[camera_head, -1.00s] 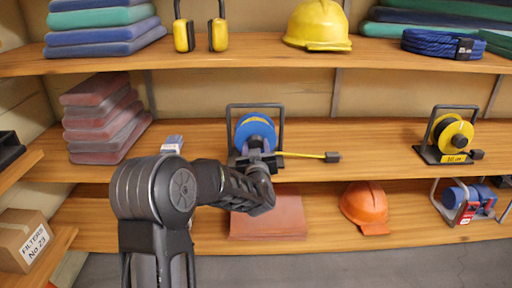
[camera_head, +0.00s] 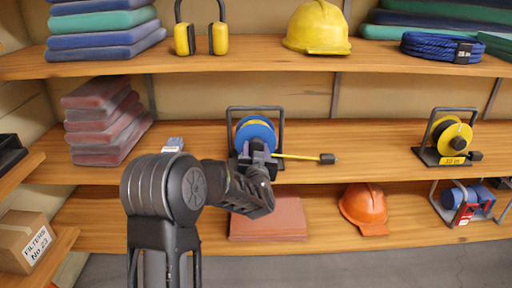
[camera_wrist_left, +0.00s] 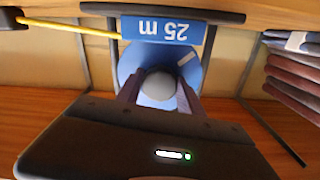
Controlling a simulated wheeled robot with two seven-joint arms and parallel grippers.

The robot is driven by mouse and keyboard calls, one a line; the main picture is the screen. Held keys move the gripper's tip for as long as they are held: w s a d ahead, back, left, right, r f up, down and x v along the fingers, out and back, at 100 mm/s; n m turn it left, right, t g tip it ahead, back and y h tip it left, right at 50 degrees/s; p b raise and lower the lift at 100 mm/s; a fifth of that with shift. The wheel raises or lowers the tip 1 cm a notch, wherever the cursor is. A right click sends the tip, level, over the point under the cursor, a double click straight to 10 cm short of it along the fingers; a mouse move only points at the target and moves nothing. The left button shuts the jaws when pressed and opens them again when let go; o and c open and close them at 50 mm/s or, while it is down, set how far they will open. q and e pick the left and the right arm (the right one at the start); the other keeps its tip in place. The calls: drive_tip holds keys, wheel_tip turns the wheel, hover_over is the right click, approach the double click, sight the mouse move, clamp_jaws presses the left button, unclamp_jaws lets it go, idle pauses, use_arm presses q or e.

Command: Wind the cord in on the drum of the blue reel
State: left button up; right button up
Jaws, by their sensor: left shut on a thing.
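The blue reel (camera_head: 256,131) stands in a dark frame on the middle shelf. In the left wrist view its drum (camera_wrist_left: 130,66) shows close up, with a blue "25 m" label (camera_wrist_left: 163,29) upside down. The yellow cord (camera_head: 296,156) runs right from the reel to a dark plug (camera_head: 327,159); it also shows in the wrist view (camera_wrist_left: 65,27). My left gripper (camera_head: 258,152) is in front of the reel. Its fingers are shut on a round grey knob (camera_wrist_left: 159,86) at the drum's face. The gripper hides the lower part of the drum. My right gripper is not in view.
A yellow reel (camera_head: 452,135) stands farther right on the same shelf, with clear shelf between. Below are an orange helmet (camera_head: 364,205) and a reddish stack (camera_head: 268,220). Folded reddish cloths (camera_head: 103,125) lie left. The upper shelf (camera_head: 250,54) overhangs the reel.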

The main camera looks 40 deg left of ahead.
use_arm(q)
drive_tip(key=m+p, duration=0.2)
drive_tip(key=m, duration=0.2)
drive_tip(key=shift+r+m, duration=0.15)
drive_tip(key=shift+m, duration=0.15)
drive_tip(key=m+p, duration=0.3)
drive_tip(key=m, duration=0.1)
drive_tip(key=shift+m, duration=0.3)
drive_tip(key=m+p, duration=0.2)
drive_tip(key=m, duration=0.2)
drive_tip(key=shift+m+p, duration=0.3)
drive_tip(key=shift+p, duration=0.05)
drive_tip(key=m+p, duration=0.2)
drive_tip(key=m, duration=0.1)
drive_tip(key=shift+r+m, duration=0.1)
drive_tip(key=shift+m, duration=0.2)
drive_tip(key=m+p, duration=0.2)
drive_tip(key=m, duration=0.2)
drive_tip(key=shift+m, duration=0.3)
drive_tip(key=shift+m+p, duration=0.35)
drive_tip(key=shift+m, duration=1.85)
